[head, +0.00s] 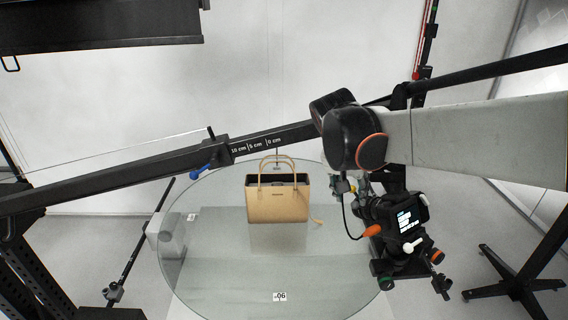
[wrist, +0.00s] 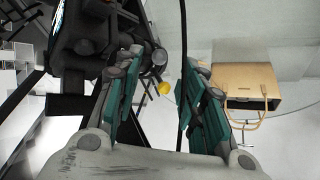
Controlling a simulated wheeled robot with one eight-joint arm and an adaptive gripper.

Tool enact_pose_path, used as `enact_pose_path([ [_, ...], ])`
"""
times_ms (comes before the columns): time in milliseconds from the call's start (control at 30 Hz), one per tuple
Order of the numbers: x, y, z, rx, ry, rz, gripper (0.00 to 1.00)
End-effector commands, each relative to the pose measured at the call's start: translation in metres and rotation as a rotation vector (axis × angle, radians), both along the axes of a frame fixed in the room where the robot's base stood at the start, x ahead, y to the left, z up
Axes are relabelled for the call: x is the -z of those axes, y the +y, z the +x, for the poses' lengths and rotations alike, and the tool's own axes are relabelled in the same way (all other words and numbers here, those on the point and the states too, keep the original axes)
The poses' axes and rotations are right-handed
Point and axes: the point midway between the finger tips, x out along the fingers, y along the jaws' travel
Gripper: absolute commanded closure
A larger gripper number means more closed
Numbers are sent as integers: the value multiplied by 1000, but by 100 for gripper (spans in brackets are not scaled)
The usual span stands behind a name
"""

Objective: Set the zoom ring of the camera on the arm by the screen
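The black camera (head: 386,214) hangs at the right of the head view, with a small lit screen and orange and green knobs around it. Its zoom ring cannot be made out clearly. In the wrist view, dark camera-rig parts (wrist: 88,38) fill the upper left, with a round end and a yellow knob near the left finger. My gripper (wrist: 162,62) is open, its teal-padded fingers apart. I see nothing held between them. The left finger is close to the rig; contact cannot be told. In the head view I cannot make out my gripper clearly.
A tan handbag (head: 278,203) stands on the round glass turntable (head: 225,270); it also shows in the wrist view (wrist: 247,80). A long black bar with centimetre marks (head: 130,172) crosses above the turntable. A black stand (head: 515,282) is at the right.

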Motion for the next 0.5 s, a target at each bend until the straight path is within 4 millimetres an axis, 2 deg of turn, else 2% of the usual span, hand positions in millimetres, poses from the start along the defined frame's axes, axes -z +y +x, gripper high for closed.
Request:
enact_pose_path([
  [200,32,-11,11,1,-1,1,63],
  [500,50,-17,16,-1,0,1,63],
])
